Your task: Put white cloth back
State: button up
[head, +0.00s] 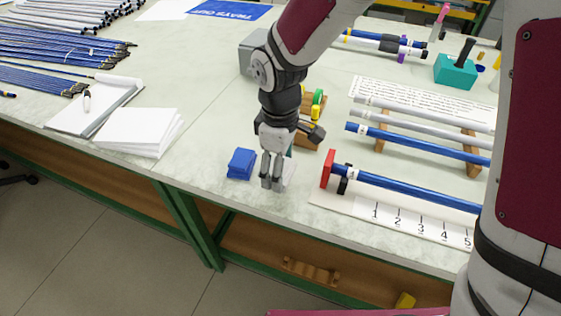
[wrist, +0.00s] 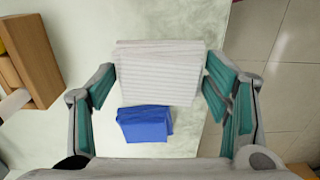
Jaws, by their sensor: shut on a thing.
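The white cloth (wrist: 158,75) is a folded, faintly ribbed square in the wrist view. In the head view, my gripper (head: 272,184) points down near the table's front edge, and a small part of the white cloth (head: 289,174) shows behind the fingers. Whether the cloth touches the table cannot be told. A folded blue cloth (head: 241,164) lies just left of my gripper, and it also shows below the white cloth in the wrist view (wrist: 145,124).
To the right, blue and grey rods lie on wooden supports beside a numbered strip (head: 398,221) with a red end stop (head: 327,168). A wooden block (head: 306,134) stands behind my gripper. A white stack (head: 140,131) lies at left. The table's front edge is close.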

jog(key=shift+w+f, duration=0.1)
jog(key=shift+f, duration=1.65)
jog(key=shift+b, duration=0.3)
jog(key=shift+f, duration=0.2)
jog(key=o, duration=1.1)
jog(key=shift+r, duration=0.15)
notch_tip(320, 180, up, 12)
jog(key=shift+r+p, duration=0.1)
jog(key=shift+p, duration=0.8)
